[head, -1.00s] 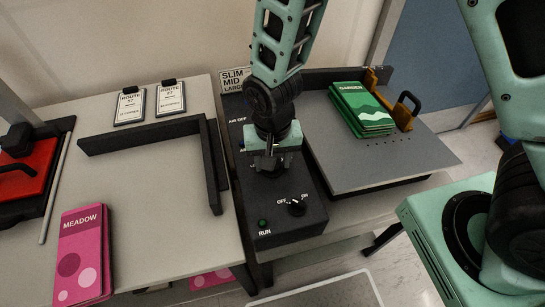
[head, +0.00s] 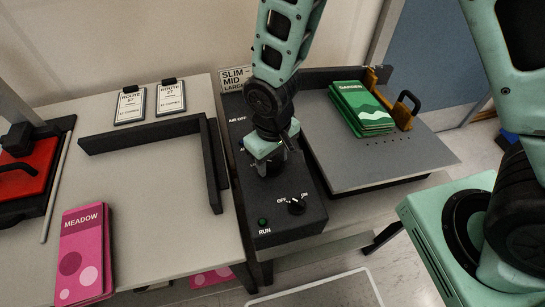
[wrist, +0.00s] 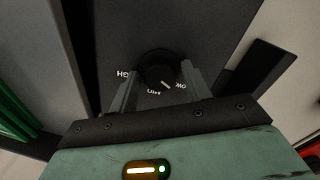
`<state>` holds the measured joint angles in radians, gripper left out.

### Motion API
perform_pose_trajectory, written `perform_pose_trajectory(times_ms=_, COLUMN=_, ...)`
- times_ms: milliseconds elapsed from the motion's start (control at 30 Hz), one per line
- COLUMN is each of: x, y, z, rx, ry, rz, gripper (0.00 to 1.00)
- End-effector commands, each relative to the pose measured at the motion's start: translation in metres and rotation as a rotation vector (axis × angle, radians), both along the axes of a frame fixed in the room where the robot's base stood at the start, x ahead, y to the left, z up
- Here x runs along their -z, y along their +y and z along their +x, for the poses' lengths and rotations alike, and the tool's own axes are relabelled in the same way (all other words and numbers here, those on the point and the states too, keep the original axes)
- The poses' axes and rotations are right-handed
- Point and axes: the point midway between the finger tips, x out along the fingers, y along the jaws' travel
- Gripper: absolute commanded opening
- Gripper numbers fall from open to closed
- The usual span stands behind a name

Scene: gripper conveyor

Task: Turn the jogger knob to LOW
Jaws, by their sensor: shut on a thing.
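The jogger knob (wrist: 157,70) is a round black dial on the dark control panel (wrist: 205,35). In the wrist view its white pointer mark aims to the lower right, between the bottom label and the right-hand label, which looks like an upside-down LOW (wrist: 181,86). A label at the left (wrist: 123,74) is only partly legible. My gripper (wrist: 158,82) is shut on the knob, one finger on each side. In the head view my gripper (head: 270,168) points down at the panel and hides the knob.
On the same panel, nearer me, are an OFF/ON knob (head: 297,207) and a green RUN light (head: 263,221). Green booklets (head: 362,108) lie on the grey plate at right. Pink MEADOW booklets (head: 82,255) and a black L-shaped fence (head: 150,136) are at left.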

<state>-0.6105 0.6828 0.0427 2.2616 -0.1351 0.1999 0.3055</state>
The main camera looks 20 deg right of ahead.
Motion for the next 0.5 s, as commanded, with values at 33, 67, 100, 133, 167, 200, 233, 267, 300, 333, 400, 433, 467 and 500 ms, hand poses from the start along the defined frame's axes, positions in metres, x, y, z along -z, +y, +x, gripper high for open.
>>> perform_pose_trajectory(times_ms=33, x=-0.001, y=0.0001, z=0.0012, rx=-0.006, ry=-0.003, rz=0.001, gripper=0.25)
perform_pose_trajectory(times_ms=67, x=-0.001, y=0.0001, z=0.0012, rx=-0.008, ry=-0.003, rz=0.001, gripper=0.25)
perform_pose_trajectory(times_ms=100, x=-0.001, y=0.0001, z=0.0012, rx=-0.009, ry=-0.003, rz=0.001, gripper=0.25)
perform_pose_trajectory(times_ms=133, x=-0.001, y=0.0002, z=0.0011, rx=-0.01, ry=-0.003, rz=0.001, gripper=0.25)
perform_pose_trajectory(times_ms=167, x=-0.001, y=0.0002, z=0.0011, rx=-0.01, ry=-0.003, rz=0.001, gripper=0.25)
perform_pose_trajectory(times_ms=200, x=-0.001, y=0.0002, z=0.0011, rx=-0.01, ry=-0.003, rz=0.001, gripper=0.25)
perform_pose_trajectory(times_ms=233, x=-0.001, y=0.0002, z=0.0011, rx=-0.01, ry=-0.003, rz=0.001, gripper=0.25)
perform_pose_trajectory(times_ms=267, x=-0.001, y=0.0002, z=0.0011, rx=-0.01, ry=-0.003, rz=0.001, gripper=0.25)
perform_pose_trajectory(times_ms=300, x=-0.001, y=0.0002, z=0.0011, rx=-0.01, ry=-0.003, rz=0.001, gripper=0.25)
perform_pose_trajectory(times_ms=333, x=-0.0011, y=0.0002, z=0.0011, rx=-0.01, ry=-0.003, rz=0.001, gripper=0.25)
perform_pose_trajectory(times_ms=400, x=-0.0011, y=0.0002, z=0.0011, rx=-0.01, ry=-0.003, rz=0.001, gripper=0.25)
perform_pose_trajectory(times_ms=433, x=-0.0011, y=0.0002, z=0.0011, rx=-0.01, ry=-0.003, rz=0.001, gripper=0.56)
perform_pose_trajectory(times_ms=467, x=-0.0011, y=0.0002, z=0.0011, rx=-0.01, ry=-0.003, rz=0.001, gripper=0.56)
perform_pose_trajectory(times_ms=500, x=-0.001, y=0.0002, z=0.001, rx=-0.009, ry=-0.003, rz=0.001, gripper=0.56)
